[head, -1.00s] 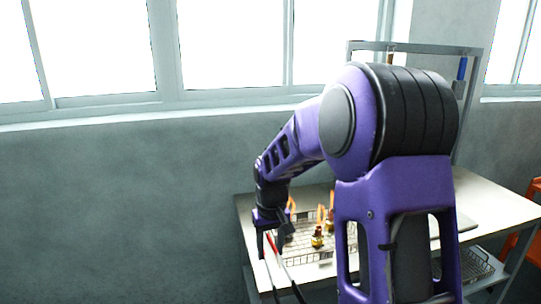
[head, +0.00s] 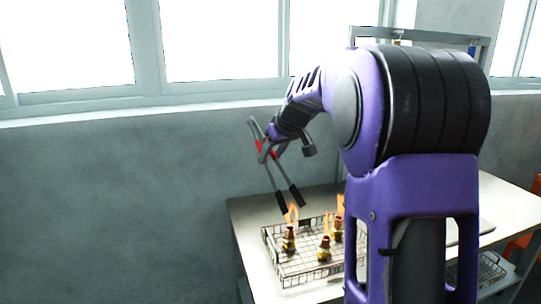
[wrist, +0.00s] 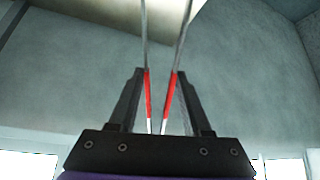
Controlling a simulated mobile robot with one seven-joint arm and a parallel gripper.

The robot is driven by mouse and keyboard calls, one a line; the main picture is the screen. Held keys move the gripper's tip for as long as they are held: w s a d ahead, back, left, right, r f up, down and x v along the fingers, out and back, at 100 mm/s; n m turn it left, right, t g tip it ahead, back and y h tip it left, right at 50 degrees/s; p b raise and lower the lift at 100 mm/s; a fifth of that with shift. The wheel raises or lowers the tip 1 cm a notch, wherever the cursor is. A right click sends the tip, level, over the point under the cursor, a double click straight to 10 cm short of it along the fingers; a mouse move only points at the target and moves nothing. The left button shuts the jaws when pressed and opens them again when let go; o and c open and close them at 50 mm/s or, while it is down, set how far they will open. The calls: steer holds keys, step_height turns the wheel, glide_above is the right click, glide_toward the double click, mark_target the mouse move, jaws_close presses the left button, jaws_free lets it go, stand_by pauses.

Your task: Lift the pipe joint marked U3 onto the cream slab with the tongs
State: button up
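My gripper (head: 268,150) is shut on the red-handled tongs (head: 281,184), raised above the bench. The tongs hang tilted with their two dark tips apart and empty, above the wire mesh tray (head: 285,272). In the wrist view the tongs (wrist: 148,95) stand between the dark fingers of my gripper (wrist: 160,95). Several brass and copper pipe joints stand on the mesh, among them a left one (head: 289,240), a front one (head: 325,249) and a rear one (head: 337,231). No U3 mark can be read. A pale flat slab (head: 468,228) lies at the right, partly hidden by my arm.
The light bench top (head: 250,212) is clear left of the tray. A grey rack frame (head: 420,35) stands at the back. A wire basket (head: 490,270) sits on the lower shelf.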

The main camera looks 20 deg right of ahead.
steer(key=shift+f, duration=0.1)
step_height(320, 180, down, 10)
steer(key=b, duration=0.6)
stand_by(0.4)
jaws_close()
step_height(320, 180, up, 12)
steer(key=p, duration=0.8)
stand_by(0.5)
